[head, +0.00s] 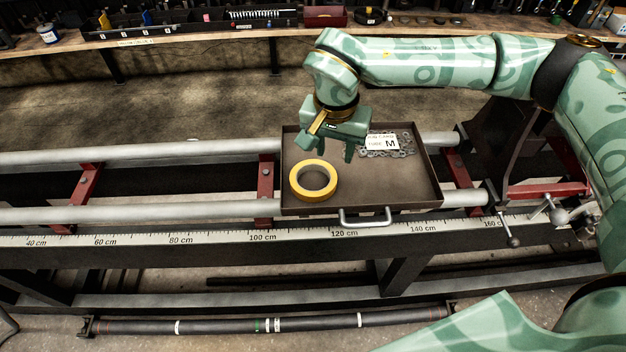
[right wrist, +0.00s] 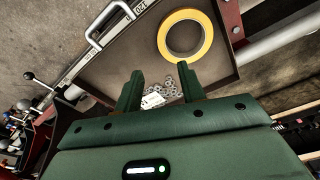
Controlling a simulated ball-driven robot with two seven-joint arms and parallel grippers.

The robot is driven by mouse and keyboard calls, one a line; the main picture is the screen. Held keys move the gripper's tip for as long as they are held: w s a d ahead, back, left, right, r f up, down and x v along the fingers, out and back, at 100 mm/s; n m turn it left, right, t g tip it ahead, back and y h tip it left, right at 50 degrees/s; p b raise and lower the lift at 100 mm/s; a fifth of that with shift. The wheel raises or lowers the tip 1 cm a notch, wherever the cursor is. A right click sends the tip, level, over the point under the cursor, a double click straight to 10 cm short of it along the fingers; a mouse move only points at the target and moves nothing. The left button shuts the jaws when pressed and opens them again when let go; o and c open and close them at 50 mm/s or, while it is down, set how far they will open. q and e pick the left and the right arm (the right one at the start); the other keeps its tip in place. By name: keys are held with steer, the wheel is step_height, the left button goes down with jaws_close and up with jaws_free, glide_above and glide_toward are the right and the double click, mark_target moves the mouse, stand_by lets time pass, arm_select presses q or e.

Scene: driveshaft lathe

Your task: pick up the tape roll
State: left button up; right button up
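The yellow tape roll (head: 313,180) lies flat in the left part of a brown tray (head: 390,190) on the lathe rails. In the right wrist view the tape roll (right wrist: 185,35) is beyond the fingertips, up and to the right. My right gripper (head: 335,150) is above the tray, behind the roll in the head view. Its two fingers (right wrist: 160,80) are spread apart with nothing between them, and it does not touch the roll. My left gripper is not in view.
A pile of metal rings or washers (head: 400,145) with a white label card (head: 382,142) lies at the tray's back right. The tray has a raised rim and a front handle (head: 365,218). A ruler strip (head: 200,238) runs along the front. Tool bins (head: 190,25) stand on the back bench.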

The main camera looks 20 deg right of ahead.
steer(key=b, duration=0.1)
glide_above(333, 182)
steer(key=s, duration=0.1)
steer(key=f, duration=0.7)
steer(key=shift+s+a, duration=0.1)
steer(key=shift+a, duration=0.25)
steer(key=f, duration=0.1)
steer(key=f+b, duration=0.1)
steer(key=f, duration=0.1)
steer(key=w+f+b, duration=0.1)
steer(key=f, duration=0.1)
steer(key=shift+d+f, duration=0.15)
steer(key=shift+d, duration=0.15)
jaws_close()
